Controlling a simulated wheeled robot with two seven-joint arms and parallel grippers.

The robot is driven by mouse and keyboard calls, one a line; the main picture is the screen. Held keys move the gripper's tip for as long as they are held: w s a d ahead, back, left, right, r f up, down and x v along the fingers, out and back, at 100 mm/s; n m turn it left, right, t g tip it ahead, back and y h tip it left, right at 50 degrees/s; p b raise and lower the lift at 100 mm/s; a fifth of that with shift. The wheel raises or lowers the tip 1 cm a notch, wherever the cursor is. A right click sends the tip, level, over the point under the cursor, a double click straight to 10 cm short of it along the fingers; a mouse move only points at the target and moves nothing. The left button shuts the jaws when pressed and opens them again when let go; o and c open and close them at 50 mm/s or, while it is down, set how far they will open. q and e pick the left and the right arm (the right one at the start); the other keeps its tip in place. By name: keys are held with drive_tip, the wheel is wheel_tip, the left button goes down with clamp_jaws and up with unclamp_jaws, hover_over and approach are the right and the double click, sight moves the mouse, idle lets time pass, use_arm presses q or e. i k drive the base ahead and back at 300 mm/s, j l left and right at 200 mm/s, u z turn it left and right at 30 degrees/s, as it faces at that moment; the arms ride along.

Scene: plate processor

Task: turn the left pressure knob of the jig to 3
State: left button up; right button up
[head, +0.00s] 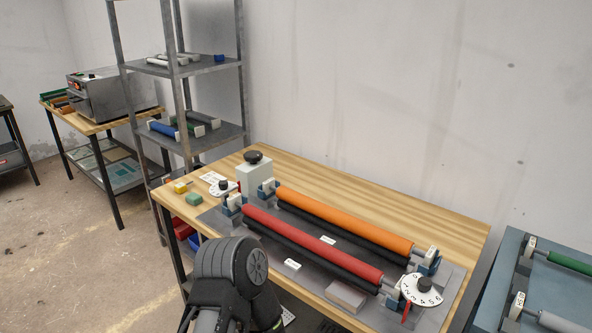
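The jig's grey base plate (214,219) lies on the wooden table and carries a red roller (310,240) and an orange roller (340,219), each beside a black roller. The left pressure knob (223,184) is black, on a white dial at the jig's left end, with a red marker beside it. Its numbers are too small to read, so I cannot tell its setting. The right pressure knob (424,284) sits on a larger numbered white dial at the right end. A dark link of my arm rises at the bottom, in front of the jig. Neither gripper shows.
A pale box with a black top knob (252,175) stands behind the left dial. Small yellow (181,187) and green (194,199) blocks lie at the table's left. A metal shelf (190,140) stands behind on the left. The table's back right is clear.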

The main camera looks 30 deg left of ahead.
sight(218, 190)
drive_tip(key=j+z, duration=0.3)
drive_tip(key=j, duration=0.25)
drive_tip(key=j+z, duration=0.3)
drive_tip(key=j, duration=0.3)
drive_tip(key=j+z, duration=0.25)
drive_tip(key=j, duration=0.35)
drive_tip(key=k+j+z, duration=0.1)
drive_tip(key=j+z, duration=0.2)
drive_tip(key=j, duration=0.25)
drive_tip(key=k+j+z, duration=0.15)
drive_tip(key=j+z, duration=0.15)
drive_tip(key=j, duration=0.25)
drive_tip(key=k+j, duration=0.15)
drive_tip(key=j, duration=0.25)
drive_tip(key=k+j, duration=0.1)
drive_tip(key=j, duration=0.3)
drive_tip(key=k+j, duration=0.15)
drive_tip(key=j, duration=0.2)
drive_tip(key=k+j, duration=0.1)
drive_tip(key=j, duration=0.3)
drive_tip(key=k+j, duration=0.15)
drive_tip(key=j, duration=0.25)
drive_tip(key=k+j, duration=0.15)
drive_tip(key=j, duration=0.25)
drive_tip(key=z, duration=0.05)
